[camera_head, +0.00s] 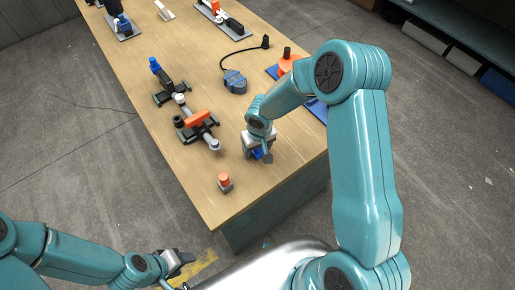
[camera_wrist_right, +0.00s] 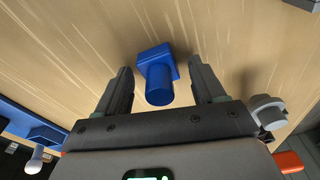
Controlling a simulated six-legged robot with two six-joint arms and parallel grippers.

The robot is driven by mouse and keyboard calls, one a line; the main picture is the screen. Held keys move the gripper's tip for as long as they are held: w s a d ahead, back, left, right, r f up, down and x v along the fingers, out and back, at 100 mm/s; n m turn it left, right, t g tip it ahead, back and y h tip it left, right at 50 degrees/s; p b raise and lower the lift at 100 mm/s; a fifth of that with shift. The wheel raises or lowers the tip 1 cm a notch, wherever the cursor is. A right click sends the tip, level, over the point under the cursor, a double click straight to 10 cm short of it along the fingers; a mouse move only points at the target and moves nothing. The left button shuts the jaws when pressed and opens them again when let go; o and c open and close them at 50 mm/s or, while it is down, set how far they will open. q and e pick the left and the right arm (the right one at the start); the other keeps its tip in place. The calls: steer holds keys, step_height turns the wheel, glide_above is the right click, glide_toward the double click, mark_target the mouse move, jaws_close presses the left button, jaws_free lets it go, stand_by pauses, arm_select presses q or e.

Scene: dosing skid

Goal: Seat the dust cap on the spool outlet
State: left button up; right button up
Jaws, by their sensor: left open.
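A blue piece (camera_wrist_right: 158,72) with a square base and a round stub stands on the table between the fingers of my right gripper (camera_wrist_right: 160,67). Those fingers are open, with a gap on each side of it. In the head view my right gripper (camera_head: 260,154) mostly hides this piece. A small orange-red cap-shaped piece (camera_head: 224,180) on a grey base stands near the front edge. I cannot tell which is the dust cap. The spool (camera_head: 197,127) is a grey pipe with an orange part; its near end (camera_head: 215,145) points toward me. My left gripper (camera_head: 178,268) is open, off the table at lower left.
A blue-topped fitting (camera_head: 168,84) stands behind the spool. A blue box (camera_head: 235,82) with a black cable lies mid-table. An orange round object (camera_head: 289,62) sits on a blue mat (camera_head: 317,108) at right. More fixtures stand at the far end. Table space left of the orange-red piece is clear.

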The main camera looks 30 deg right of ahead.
steer(key=c, duration=0.9)
steer(key=shift+c, duration=0.2)
steer(key=shift+r, duration=0.1)
